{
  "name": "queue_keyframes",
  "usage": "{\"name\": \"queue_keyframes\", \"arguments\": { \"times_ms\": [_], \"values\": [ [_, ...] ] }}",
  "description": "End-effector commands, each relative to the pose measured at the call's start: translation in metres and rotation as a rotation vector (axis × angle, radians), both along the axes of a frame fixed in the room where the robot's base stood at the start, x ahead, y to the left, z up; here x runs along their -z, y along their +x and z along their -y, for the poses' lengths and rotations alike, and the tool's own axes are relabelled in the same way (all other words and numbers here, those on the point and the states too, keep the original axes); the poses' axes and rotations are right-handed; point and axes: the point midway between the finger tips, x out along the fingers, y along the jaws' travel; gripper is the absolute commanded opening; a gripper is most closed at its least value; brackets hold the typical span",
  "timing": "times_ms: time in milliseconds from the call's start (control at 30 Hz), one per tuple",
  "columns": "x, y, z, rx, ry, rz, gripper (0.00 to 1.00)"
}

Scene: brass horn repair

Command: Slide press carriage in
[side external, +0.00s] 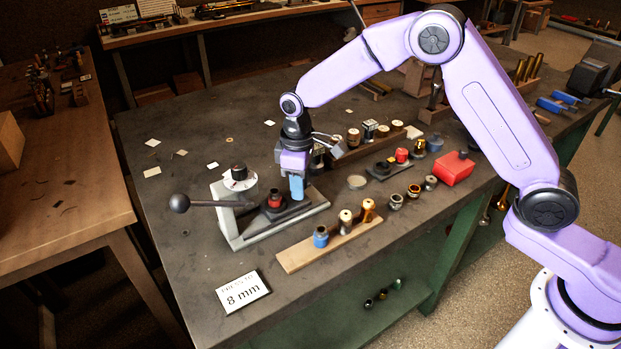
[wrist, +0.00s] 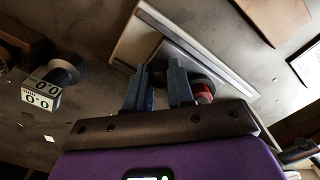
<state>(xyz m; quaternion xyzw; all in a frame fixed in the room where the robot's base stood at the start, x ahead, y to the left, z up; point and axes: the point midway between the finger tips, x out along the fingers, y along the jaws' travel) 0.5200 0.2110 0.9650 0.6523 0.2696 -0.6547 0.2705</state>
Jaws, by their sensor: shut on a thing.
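The press (side external: 250,222) stands on the dark bench, with a pale grey base and a long lever ending in a black ball (side external: 179,203). Its dark press carriage (side external: 272,212) lies on the base and carries a red and black part (side external: 275,199). The red part also shows in the wrist view (wrist: 203,91), just right of the fingers. My gripper (side external: 297,196) points down at the right end of the carriage, its blue fingers shut on it. In the wrist view, the fingers (wrist: 160,72) hide most of the held piece.
A wooden strip (side external: 300,257) with several small fittings lies in front of the press. A card reading 8 mm (side external: 243,292) lies near the bench's front edge. A red box (side external: 455,169) and several loose parts stand to the right. The bench left of the press is mostly clear.

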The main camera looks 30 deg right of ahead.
Motion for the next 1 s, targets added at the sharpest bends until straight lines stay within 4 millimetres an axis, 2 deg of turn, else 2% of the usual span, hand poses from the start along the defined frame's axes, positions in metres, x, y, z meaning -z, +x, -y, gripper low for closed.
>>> {"name": "queue_keyframes", "arguments": {
  "times_ms": [33,200,500,533,600,1000],
  "values": [
    [0.0,0.0,-0.015,-0.007,0.004,0.004,0.0],
    [0.0,0.0,-0.037,-0.004,0.004,0.004,0.0],
    [0.0,0.0,-0.038,0.001,0.002,0.002,0.0],
    [0.0,0.0,-0.038,0.001,0.002,0.002,0.26],
    [-0.001,0.0,-0.038,0.001,0.002,0.002,0.48],
    [-0.006,0.001,-0.038,-0.001,0.003,0.004,0.48]
  ]
}}
